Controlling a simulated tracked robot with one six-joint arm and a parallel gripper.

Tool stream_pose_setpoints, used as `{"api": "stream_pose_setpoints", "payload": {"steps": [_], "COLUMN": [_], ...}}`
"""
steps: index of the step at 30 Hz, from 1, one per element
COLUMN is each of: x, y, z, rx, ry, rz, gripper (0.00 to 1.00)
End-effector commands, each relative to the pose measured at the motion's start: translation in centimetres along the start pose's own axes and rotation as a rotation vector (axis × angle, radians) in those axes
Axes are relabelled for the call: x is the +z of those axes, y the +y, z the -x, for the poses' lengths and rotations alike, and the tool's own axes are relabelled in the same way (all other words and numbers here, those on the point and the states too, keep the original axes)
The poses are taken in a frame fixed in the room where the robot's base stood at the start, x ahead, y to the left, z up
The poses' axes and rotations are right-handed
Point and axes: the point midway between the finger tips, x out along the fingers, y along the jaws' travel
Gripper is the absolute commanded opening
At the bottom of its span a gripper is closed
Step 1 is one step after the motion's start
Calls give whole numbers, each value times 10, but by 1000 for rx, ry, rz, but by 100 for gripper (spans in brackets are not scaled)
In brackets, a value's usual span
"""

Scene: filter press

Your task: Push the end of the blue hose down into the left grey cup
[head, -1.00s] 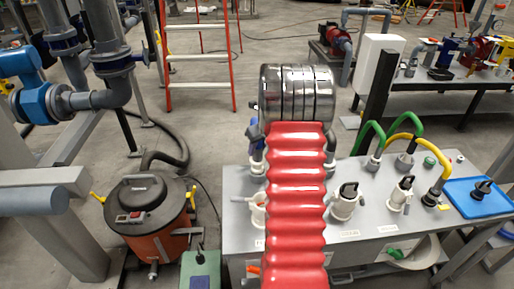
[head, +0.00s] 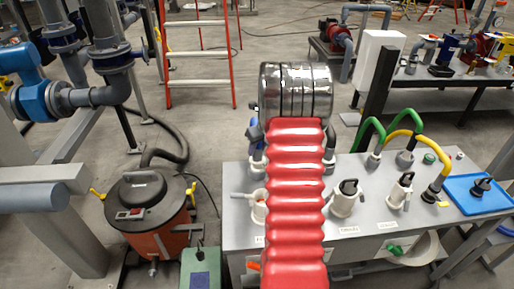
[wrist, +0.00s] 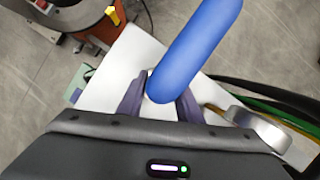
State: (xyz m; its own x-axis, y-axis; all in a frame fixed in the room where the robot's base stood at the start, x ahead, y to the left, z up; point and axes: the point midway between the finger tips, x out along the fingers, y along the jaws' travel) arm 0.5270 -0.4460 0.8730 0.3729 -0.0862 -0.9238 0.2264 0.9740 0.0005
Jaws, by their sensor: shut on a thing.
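My gripper (wrist: 161,100) is shut on the blue hose (wrist: 195,50) in the wrist view, one dark finger on each side of it. The hose runs from between the fingers up and to the right, close to the camera. In the head view, my red arm and its chrome end hide the gripper and most of the hose. A bit of blue and grey shows just left of the arm, with a grey fitting (head: 257,168) below it. Another grey fitting (head: 330,160) shows on the right of the arm. I cannot tell whether the hose end touches the left grey cup.
The grey bench (head: 375,205) carries white valves (head: 346,200) with black handles. Right of my arm, a green hose (head: 371,128) and a yellow hose (head: 418,145) arch up. A blue tray (head: 478,195) lies at the right. An orange-and-black vacuum (head: 147,215) stands left of the bench.

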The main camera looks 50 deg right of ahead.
Motion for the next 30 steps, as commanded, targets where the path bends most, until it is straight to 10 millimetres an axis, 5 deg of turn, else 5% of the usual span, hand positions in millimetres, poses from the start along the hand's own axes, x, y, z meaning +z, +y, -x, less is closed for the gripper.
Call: {"api": "stream_pose_setpoints", "payload": {"steps": [30], "x": [-6], "y": [0], "z": [-16], "rx": [-1], "ry": [-1], "rz": [0], "gripper": [1]}}
